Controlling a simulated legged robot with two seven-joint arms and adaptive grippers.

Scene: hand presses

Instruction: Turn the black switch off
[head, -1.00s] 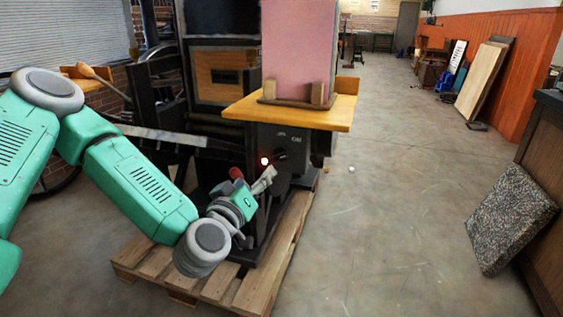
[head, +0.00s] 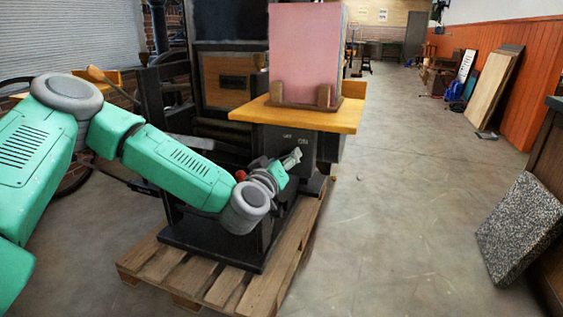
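The machine's dark control box (head: 318,150) sits under a yellow wooden board and carries white lettering that reads OFF at left and ON at right. My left gripper (head: 294,158) is up against the front of this box, just below the lettering. The black switch is hidden behind the gripper, so I cannot tell its position or whether the gripper touches it. The gripper's fingers are small and seen from behind; their opening is unclear. The indicator light is not visible now. My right gripper is out of view.
The yellow board (head: 345,117) juts out above the gripper, with a stack of pink sheets (head: 305,45) on it. The machine stands on a wooden pallet (head: 292,255). A red knob (head: 241,175) is beside my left wrist.

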